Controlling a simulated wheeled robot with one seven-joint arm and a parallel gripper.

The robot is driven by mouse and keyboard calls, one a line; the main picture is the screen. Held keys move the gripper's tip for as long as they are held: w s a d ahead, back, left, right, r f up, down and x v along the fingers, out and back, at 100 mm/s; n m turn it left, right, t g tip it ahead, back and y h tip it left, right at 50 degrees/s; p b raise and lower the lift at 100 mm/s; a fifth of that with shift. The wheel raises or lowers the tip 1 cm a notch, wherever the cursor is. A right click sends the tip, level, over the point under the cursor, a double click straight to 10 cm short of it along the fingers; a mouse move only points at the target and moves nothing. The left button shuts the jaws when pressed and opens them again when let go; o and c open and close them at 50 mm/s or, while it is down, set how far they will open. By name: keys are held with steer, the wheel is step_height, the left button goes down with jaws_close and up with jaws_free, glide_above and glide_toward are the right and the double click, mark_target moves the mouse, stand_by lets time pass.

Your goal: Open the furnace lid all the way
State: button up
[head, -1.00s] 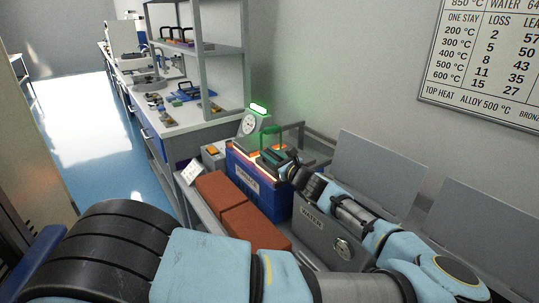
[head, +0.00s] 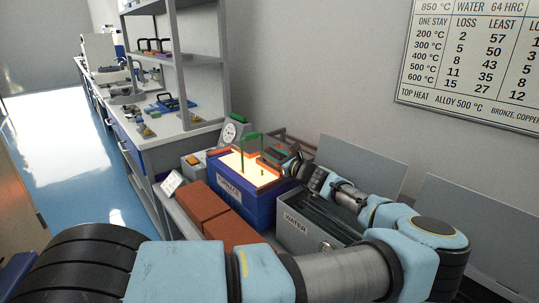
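The blue furnace (head: 240,203) stands on the bench left of the water tank. Its top is largely uncovered, and a bright yellow-white glow shows inside an orange rim. My gripper (head: 276,154) reaches in from the right at that corner. Its fingers are small and partly hidden, so I cannot tell whether they are open or hold something.
The grey water tank (head: 301,229) stands directly right of the furnace, under my arm. Reddish-brown blocks (head: 205,202) lie in front of the furnace. A shelf unit (head: 205,60) is at the back left; grey panels (head: 358,165) stand right.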

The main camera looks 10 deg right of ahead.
steer(key=shift+o, duration=0.8)
steer(key=b+v, duration=0.2)
steer(key=v, duration=0.8)
steer(key=shift+s+d+b, duration=0.2)
steer(key=shift+s+b, duration=0.1)
steer(key=shift+s, duration=0.05)
